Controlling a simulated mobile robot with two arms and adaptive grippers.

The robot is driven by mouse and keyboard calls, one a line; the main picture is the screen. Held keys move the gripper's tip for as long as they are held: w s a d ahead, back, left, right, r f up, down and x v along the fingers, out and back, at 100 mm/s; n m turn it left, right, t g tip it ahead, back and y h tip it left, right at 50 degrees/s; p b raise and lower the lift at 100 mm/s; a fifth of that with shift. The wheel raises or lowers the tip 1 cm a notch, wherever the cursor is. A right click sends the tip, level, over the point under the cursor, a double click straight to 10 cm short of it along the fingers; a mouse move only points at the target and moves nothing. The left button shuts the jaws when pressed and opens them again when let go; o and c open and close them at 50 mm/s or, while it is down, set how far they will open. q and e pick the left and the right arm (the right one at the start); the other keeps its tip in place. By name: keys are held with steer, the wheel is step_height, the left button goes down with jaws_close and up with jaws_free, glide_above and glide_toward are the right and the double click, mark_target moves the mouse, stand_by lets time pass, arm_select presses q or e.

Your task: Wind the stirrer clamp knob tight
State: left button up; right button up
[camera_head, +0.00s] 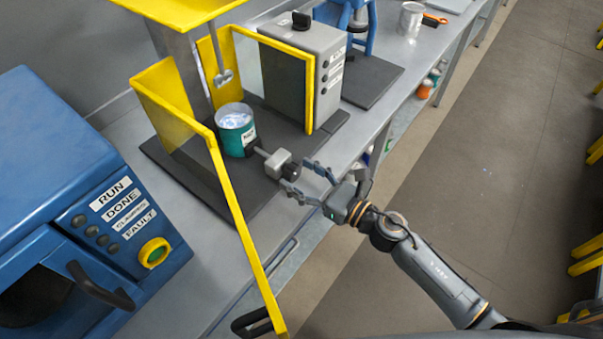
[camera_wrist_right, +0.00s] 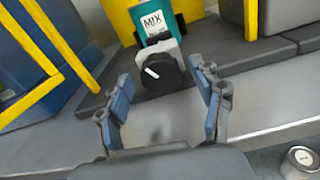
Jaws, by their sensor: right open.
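The black clamp knob (camera_wrist_right: 161,73) with a white pointer mark faces my right gripper (camera_wrist_right: 165,105) in the right wrist view. The knob sits on a grey clamp block (camera_head: 278,161) in front of a teal can (camera_head: 236,132) labelled MIX. The can stands upright under the stirrer shaft (camera_head: 220,72) and holds pale contents. My right gripper (camera_head: 311,184) is open, with its blue-padded fingers apart and the knob ahead between them in the wrist view. I cannot tell whether a finger touches the knob. My left gripper is not in view.
A yellow framed guard door (camera_head: 241,235) stands open at the front left of the stirrer. A blue machine (camera_head: 60,165) with labelled buttons is at the left. A grey control box (camera_head: 308,50) is behind the clamp. The bench edge lies under my right arm.

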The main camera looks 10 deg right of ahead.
steer(key=c, duration=1.1)
steer(key=shift+c, duration=0.2)
steer(key=shift+m, duration=0.3)
steer(key=m, duration=0.2)
steer(key=shift+d+m, duration=0.1)
steer(key=shift+m, duration=0.2)
steer(key=shift+w+m+p, duration=0.1)
steer(key=shift+m+p, duration=0.45)
steer(key=shift+m, duration=1.25)
